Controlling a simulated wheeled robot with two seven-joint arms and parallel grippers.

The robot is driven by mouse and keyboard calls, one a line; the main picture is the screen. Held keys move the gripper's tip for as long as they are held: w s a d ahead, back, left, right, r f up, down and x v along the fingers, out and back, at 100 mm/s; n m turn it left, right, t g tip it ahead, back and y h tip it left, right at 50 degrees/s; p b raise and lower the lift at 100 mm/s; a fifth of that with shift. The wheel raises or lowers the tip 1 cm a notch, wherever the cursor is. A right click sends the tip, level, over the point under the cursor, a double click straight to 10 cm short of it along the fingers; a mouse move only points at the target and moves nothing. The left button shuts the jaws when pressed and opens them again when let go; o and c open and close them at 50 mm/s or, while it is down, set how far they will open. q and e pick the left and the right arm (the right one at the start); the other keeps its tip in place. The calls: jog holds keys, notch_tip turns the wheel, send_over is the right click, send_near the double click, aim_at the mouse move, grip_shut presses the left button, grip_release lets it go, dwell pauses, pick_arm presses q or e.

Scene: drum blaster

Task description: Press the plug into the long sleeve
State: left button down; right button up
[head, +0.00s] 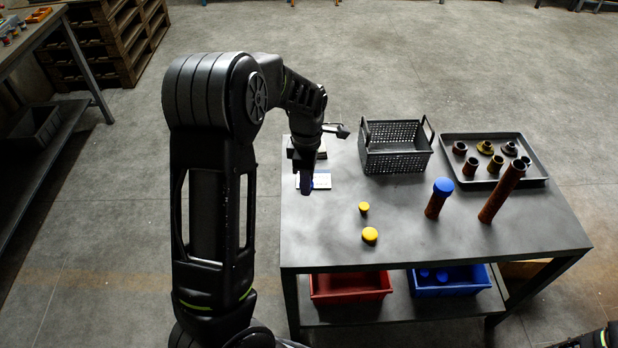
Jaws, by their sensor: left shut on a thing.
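The long sleeve (501,193) is a tall rusty-brown tube, standing with its open mouth up on the right part of the grey table. A shorter brown sleeve (434,207) stands to its left, topped by a blue cap (443,186). My left gripper (306,188) points down over the table's left part, well away from the long sleeve. It is shut on a small blue thing, which looks like the plug and is mostly hidden by the fingers. Two yellow plugs, a smaller one (364,207) and a larger one (370,235), rest on the table. My right gripper is out of view.
A black mesh basket (395,160) stands at the table's back. A dark tray (533,163) behind the long sleeve holds several short fittings. A white sheet (322,184) lies by my left gripper. Red (350,295) and blue (450,289) bins sit on the lower shelf. The table's front middle is clear.

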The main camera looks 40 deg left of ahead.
pick_arm(q)
jog(key=w+d+r+m, duration=0.2)
jog(key=d+r+m, duration=0.1)
jog(key=d+m, duration=0.5)
jog(key=w+d+r+m, duration=0.1)
jog(key=d+r+m, duration=0.2)
jog(key=d+m, duration=0.6)
jog(key=m, duration=0.6)
jog(key=shift+w+r, duration=0.4)
jog(key=shift+d, duration=0.15)
